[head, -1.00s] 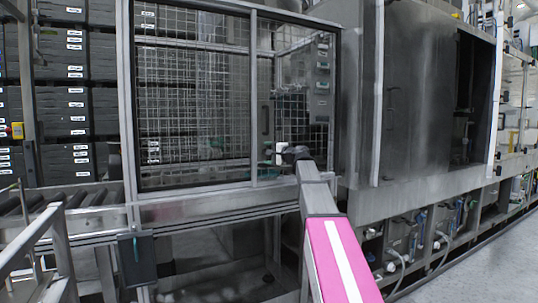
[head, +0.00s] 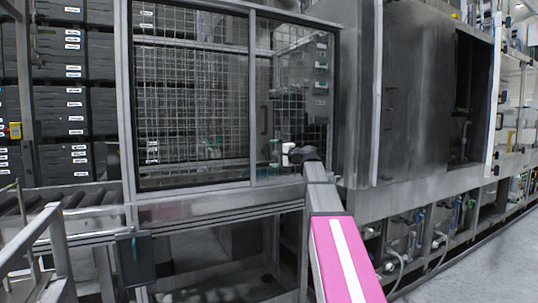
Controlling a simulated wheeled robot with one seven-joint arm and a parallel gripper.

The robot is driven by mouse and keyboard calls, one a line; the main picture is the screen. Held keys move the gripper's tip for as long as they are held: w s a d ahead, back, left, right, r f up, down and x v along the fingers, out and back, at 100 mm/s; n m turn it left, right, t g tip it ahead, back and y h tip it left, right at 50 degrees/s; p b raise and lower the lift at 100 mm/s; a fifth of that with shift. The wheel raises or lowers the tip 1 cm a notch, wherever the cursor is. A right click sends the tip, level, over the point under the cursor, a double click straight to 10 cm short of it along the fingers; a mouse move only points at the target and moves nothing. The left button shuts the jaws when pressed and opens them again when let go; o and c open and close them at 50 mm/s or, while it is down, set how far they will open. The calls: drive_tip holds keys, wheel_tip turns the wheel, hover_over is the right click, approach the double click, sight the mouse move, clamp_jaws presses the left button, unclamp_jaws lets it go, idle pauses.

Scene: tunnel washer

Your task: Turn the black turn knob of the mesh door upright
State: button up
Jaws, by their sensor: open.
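The mesh door (head: 290,105) is the right-hand framed panel of the cage in the middle of the head view. A dark upright handle (head: 264,119) shows near its left frame post. I cannot make out the black turn knob for certain; it may be too small or hidden behind my arm's end. My gripper (head: 289,149) is at the lower part of this door, right of and below the handle. It is small and its fingers are hard to separate, but it is open, with nothing seen between them. I cannot tell whether it touches the door.
A wider mesh panel (head: 192,100) fills the cage's left side. A steel washer housing (head: 405,95) stands close on the right. A roller conveyor (head: 85,195) and rails are at left, with dark stacked crates (head: 62,110) behind. Free floor (head: 455,265) lies at lower right.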

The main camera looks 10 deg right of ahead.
drive_tip(key=v, duration=0.6)
drive_tip(key=shift+s+d, duration=0.2)
drive_tip(key=s+a+f+n+g+h, duration=0.1)
drive_tip(key=s+a+f+g+h, duration=0.15)
drive_tip(key=f, duration=0.95)
drive_tip(key=s+a+f+n+g+h, duration=0.1)
drive_tip(key=s+a+f+n+g, duration=0.15)
drive_tip(key=f, duration=0.85)
drive_tip(key=s+a+f+n+g+h, duration=0.1)
drive_tip(key=s+a+f+g+h, duration=0.15)
drive_tip(key=f, duration=0.95)
drive_tip(key=s+f+n+g+h, duration=0.5)
drive_tip(key=s+f+g, duration=0.1)
drive_tip(key=s+f, duration=1.6)
wheel_tip(320, 180, down, 2)
drive_tip(key=shift+d+f+h, duration=0.1)
drive_tip(key=shift+d+h, duration=0.2)
drive_tip(key=shift+d, duration=0.05)
